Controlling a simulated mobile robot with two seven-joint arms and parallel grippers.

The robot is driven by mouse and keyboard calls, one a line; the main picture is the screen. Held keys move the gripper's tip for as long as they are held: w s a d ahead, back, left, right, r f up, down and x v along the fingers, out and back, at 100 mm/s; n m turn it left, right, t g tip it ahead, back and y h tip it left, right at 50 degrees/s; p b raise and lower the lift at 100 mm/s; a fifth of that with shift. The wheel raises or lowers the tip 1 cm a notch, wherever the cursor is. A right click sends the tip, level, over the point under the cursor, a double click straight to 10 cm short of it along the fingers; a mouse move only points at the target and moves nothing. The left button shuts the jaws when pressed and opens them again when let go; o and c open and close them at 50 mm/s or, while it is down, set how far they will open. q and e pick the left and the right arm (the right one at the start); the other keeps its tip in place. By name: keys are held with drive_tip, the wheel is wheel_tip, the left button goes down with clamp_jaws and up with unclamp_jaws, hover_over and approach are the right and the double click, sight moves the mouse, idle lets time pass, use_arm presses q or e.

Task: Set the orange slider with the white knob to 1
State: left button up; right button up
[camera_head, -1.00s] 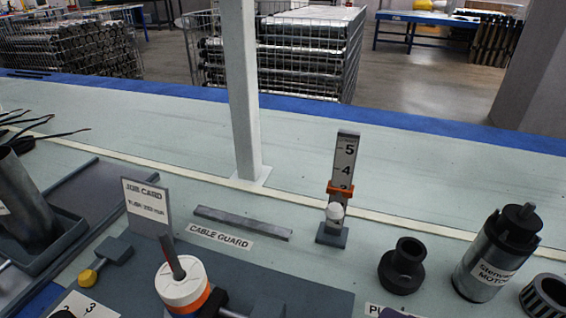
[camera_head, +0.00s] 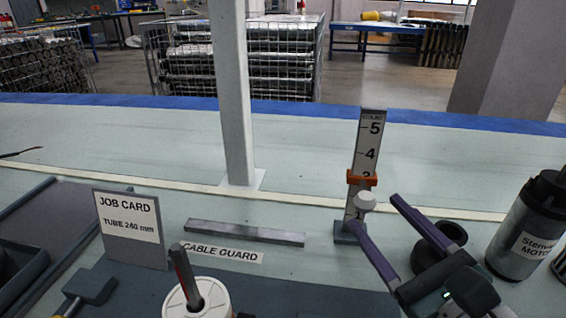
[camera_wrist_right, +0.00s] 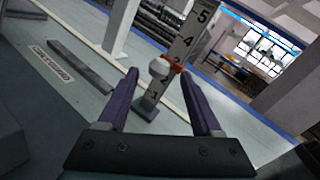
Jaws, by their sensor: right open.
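The orange slider (camera_head: 361,179) sits on an upright white number scale (camera_head: 370,130) on a grey foot. It covers part of the scale around the 3, below the 4 and 5. Its white knob (camera_head: 366,201) sticks out toward me. My right gripper (camera_head: 374,212) is open, with purple fingers, in front of the scale's lower part. In the right wrist view the orange slider (camera_wrist_right: 176,66) and white knob (camera_wrist_right: 158,68) show just beyond and between the open fingers (camera_wrist_right: 160,82). The knob is not gripped. My left gripper is not in view.
A black round fitting (camera_head: 437,243) stands close to the right of my gripper, and a motor (camera_head: 522,235) farther right. A cable guard bar (camera_head: 245,232), a job card (camera_head: 130,220) and a grey post (camera_head: 235,100) are at left.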

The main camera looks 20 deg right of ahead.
sight(371, 210)
drive_tip(key=shift+w+d, duration=0.1)
drive_tip(key=shift+w, duration=2.2)
clamp_jaws()
